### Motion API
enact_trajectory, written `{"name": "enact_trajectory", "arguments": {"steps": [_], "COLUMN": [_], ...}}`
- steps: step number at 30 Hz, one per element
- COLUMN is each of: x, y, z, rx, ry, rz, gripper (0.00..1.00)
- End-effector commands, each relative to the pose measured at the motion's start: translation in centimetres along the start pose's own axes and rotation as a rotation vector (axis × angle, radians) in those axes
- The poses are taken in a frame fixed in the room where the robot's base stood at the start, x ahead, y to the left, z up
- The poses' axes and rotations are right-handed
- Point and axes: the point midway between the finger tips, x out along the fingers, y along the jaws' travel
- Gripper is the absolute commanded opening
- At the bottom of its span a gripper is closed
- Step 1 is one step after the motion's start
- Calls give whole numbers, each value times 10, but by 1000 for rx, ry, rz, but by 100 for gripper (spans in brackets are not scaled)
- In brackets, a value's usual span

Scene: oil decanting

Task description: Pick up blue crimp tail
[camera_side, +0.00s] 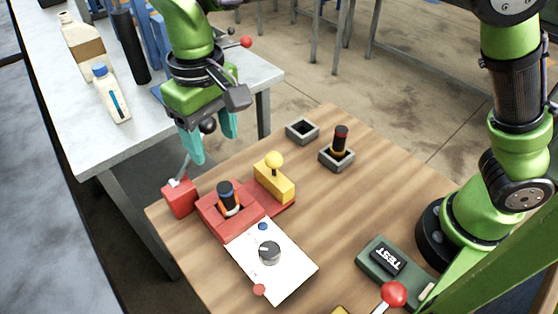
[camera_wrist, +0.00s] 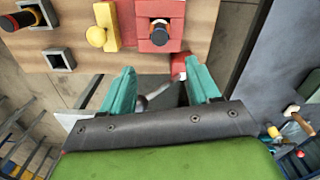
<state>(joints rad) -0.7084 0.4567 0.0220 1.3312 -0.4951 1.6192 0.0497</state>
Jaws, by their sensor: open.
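No part is clearly recognisable as a blue crimp tail. The likeliest match is a dark vial (camera_side: 225,190) with a bluish-black top and an orange band, upright in a red block fixture (camera_side: 250,208). The wrist view also shows the vial (camera_wrist: 160,33) at the top, in its red holder (camera_wrist: 171,8). My gripper (camera_side: 212,147) is open and empty, with two teal fingers. It hangs above and behind the fixture, near the table edge. In the wrist view my gripper (camera_wrist: 162,72) has its fingers apart, below the fixture and not touching the vial.
A yellow block with a ball knob (camera_side: 274,180) adjoins the fixture. A small red block with a metal lever (camera_side: 179,198) is close beneath my gripper. A red-topped vial (camera_side: 341,138) stands in a grey socket; another grey socket (camera_side: 302,131) is empty. A white plate (camera_side: 285,280) lies in front.

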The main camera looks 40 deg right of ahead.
Motion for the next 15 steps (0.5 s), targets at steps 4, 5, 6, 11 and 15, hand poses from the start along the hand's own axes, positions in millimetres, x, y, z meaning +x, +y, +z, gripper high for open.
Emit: {"name": "enact_trajectory", "arguments": {"steps": [4, 5, 6, 11, 15], "x": [32, 38, 47, 80, 100], "y": [1, 1, 1, 1, 1], "z": [1, 1, 1, 1, 1], "rx": [1, 1, 1, 2, 2], "ry": [-7, -6, -5, -4, -3], "rz": [2, 3, 2, 0, -1], "gripper": [61, 61, 61, 61, 61]}}
